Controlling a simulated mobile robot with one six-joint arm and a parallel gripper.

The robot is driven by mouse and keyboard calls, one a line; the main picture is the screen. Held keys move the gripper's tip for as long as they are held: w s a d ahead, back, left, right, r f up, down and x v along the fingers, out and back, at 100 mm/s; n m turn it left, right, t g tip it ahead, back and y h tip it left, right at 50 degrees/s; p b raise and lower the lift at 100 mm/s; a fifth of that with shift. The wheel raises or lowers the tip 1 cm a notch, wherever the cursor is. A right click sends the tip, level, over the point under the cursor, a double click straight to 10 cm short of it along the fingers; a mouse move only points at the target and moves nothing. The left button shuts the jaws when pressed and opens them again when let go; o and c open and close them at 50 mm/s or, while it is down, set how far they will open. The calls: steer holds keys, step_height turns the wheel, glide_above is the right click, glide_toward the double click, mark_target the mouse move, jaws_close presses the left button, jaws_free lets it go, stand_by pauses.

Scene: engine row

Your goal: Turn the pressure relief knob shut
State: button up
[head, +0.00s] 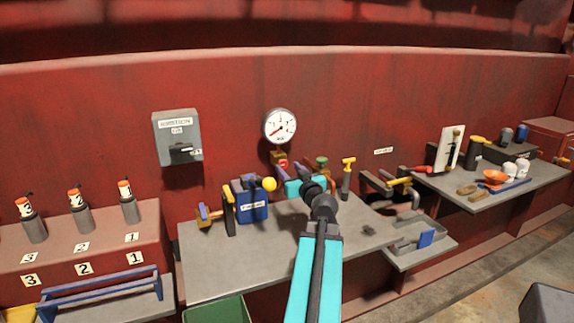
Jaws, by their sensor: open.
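A small red knob (283,165) sits on a brass fitting (278,156) below a round white pressure gauge (279,126) on the red wall. A green-topped knob (321,161) stands to its right. No readable label tells which is the pressure relief knob. My arm reaches up over the grey bench (215,267), and my gripper (291,187) is at its far end, just below the red knob in the picture. It is open. My wrist hides much of the jaws, and I cannot tell whether they touch anything.
A blue box (252,204) and a yellow ball (269,184) are left of my gripper. A yellow-topped handle (348,172) stands to the right. A grey switch box (177,137) hangs at upper left. The bench front is clear.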

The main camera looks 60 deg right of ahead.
mark_target(282, 163)
steer(key=shift+x, duration=1.25)
steer(key=c, duration=1)
